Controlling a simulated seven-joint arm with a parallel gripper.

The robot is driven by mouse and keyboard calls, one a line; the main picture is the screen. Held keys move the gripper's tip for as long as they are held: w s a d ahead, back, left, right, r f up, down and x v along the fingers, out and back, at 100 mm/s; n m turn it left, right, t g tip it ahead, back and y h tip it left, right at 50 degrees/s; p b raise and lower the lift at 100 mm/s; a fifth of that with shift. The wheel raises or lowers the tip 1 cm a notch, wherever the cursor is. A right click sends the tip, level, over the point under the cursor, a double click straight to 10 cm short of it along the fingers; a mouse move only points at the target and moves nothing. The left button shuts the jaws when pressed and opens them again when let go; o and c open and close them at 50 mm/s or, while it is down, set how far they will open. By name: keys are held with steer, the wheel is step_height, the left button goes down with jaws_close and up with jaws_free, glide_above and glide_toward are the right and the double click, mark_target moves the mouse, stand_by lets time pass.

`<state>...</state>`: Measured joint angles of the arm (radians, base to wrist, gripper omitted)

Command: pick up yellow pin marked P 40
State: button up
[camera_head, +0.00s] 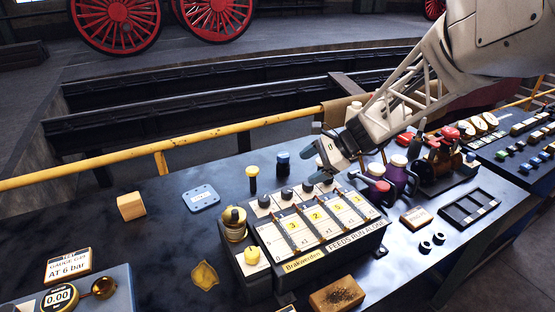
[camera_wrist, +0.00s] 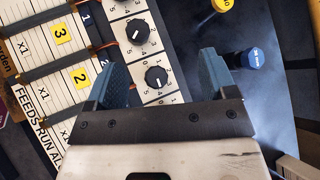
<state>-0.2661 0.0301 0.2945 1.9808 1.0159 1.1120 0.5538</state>
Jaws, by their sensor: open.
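A yellow-topped pin (camera_head: 252,173) with a dark body stands upright on the dark bench, behind the panel box. It shows at the top edge of the wrist view (camera_wrist: 222,5), partly cut off; no P 40 marking is readable on it. My gripper (camera_head: 316,164) is open and empty above the back edge of the panel box, to the right of the yellow pin. In the wrist view, my gripper's fingers (camera_wrist: 165,75) are spread on either side of a black knob, with the yellow pin beyond the right finger.
A blue-topped pin (camera_head: 283,160) stands between my gripper and the yellow pin; it is near the right finger in the wrist view (camera_wrist: 250,58). The panel box (camera_head: 318,245) carries several black knobs. A blue plate (camera_head: 201,197) and wooden block (camera_head: 131,206) lie left.

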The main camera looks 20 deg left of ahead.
mark_target(252, 170)
steer(key=w+a+f+m+y, duration=0.1)
steer(key=w+a+f+m, duration=0.1)
steer(key=w+a+f, duration=0.2)
steer(key=w+a+f+m+y, duration=0.2)
steer(key=w+a+f, duration=0.3)
steer(key=a, duration=0.5)
steer(key=shift+w+a+f+m+g, duration=0.15)
steer(key=shift+f+m+g, duration=0.15)
steer(key=shift+f+m, duration=0.25)
steer(key=shift+x, duration=1.3)
steer(key=shift+a, duration=0.1)
steer(key=shift+x, duration=2.45)
steer(key=shift+r, duration=0.15)
steer(key=shift+c, duration=0.4)
steer(key=c, duration=1.2)
